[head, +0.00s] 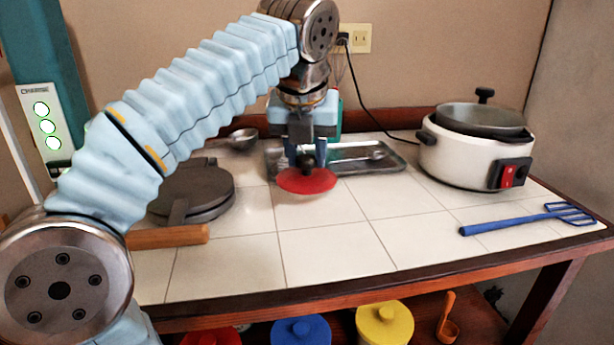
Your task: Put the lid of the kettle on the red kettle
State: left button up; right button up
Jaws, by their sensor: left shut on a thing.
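My left gripper (307,155) points down over the middle of the tiled counter and is shut on the black knob of a red lid (307,181). The lid is a round red disc held roughly level; it appears to be above the tiles, though its exact height is hard to tell. A red kettle is not visible on the counter. My right gripper is not in view.
A metal tray (398,163) lies behind the lid. A white cooker (460,160) stands at the right, with a blue slotted turner (500,222) in front. A dark round iron (213,185) sits at the left. Blue (301,331) and yellow (385,323) lidded containers stand below. The front-middle tiles are clear.

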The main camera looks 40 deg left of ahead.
aim_at(307, 176)
pick_arm(q)
jog(key=b+x, duration=0.1)
jog(key=x, duration=0.4)
jog(key=shift+s, duration=0.2)
jog(key=shift+f, duration=0.2)
jog(key=shift+f, duration=0.15)
jog(key=o, duration=1.2)
jog(key=shift+c, duration=0.2)
